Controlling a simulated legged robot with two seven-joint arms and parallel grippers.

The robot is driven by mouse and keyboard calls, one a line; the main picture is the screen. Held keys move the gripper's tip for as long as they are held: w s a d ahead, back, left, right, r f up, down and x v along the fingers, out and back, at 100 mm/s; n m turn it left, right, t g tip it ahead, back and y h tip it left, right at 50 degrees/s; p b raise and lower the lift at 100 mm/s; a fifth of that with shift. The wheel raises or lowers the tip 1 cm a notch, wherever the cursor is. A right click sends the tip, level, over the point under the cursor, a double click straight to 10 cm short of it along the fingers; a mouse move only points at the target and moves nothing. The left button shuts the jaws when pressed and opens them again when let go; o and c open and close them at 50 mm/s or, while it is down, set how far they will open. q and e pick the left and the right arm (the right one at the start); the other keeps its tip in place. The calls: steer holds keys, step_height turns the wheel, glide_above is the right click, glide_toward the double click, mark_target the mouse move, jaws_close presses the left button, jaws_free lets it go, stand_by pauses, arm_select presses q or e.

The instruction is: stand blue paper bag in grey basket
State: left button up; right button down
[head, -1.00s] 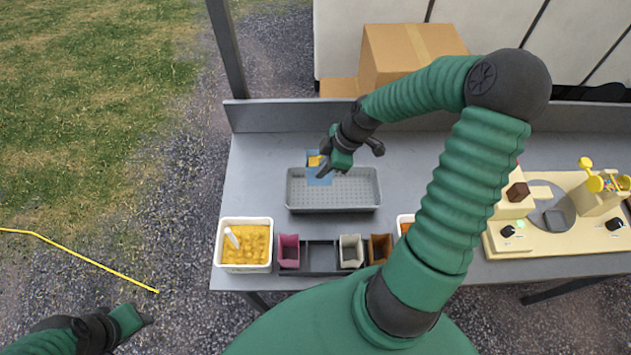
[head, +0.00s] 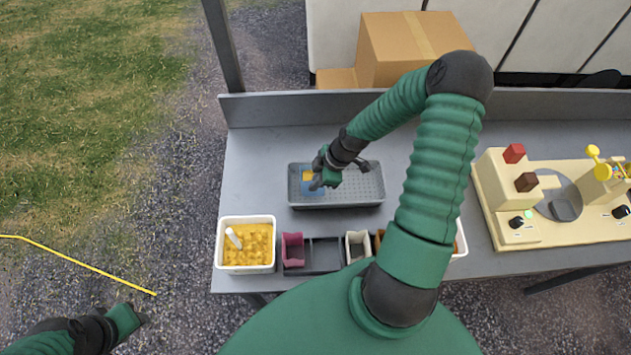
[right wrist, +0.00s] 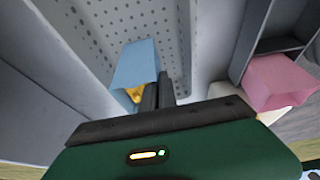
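The blue paper bag (head: 312,188), with yellow contents at its top, is at the left end of the grey basket (head: 365,204), within its walls. My right gripper (head: 318,182) is at the bag's upper edge. In the right wrist view the two dark fingers (right wrist: 159,92) are close together at the side of the blue bag (right wrist: 135,62), apparently pinching its wall. The bag looks roughly upright; whether its base touches the perforated basket floor (right wrist: 190,45) I cannot tell. My left gripper (head: 128,318) is low at the left, away from the table; its fingers are unclear.
A white tub of yellow food with a scoop (head: 246,264) stands front left. Beside it a dark rack (head: 322,256) holds a pink bag (head: 293,248) and a whitish bag (head: 358,245). A cream machine (head: 530,232) is at right. A raised board (head: 270,108) edges the table's back.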

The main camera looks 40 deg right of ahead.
steer(key=shift+s+a+f, duration=0.1)
steer(key=shift+s+a, duration=0.05)
steer(key=shift+a, duration=0.1)
steer(key=c, duration=1.8)
jaws_free()
steer(key=shift+o, duration=0.6)
steer(key=shift+d, duration=0.1)
steer(key=shift+d+f, duration=0.1)
steer(key=shift+d, duration=0.1)
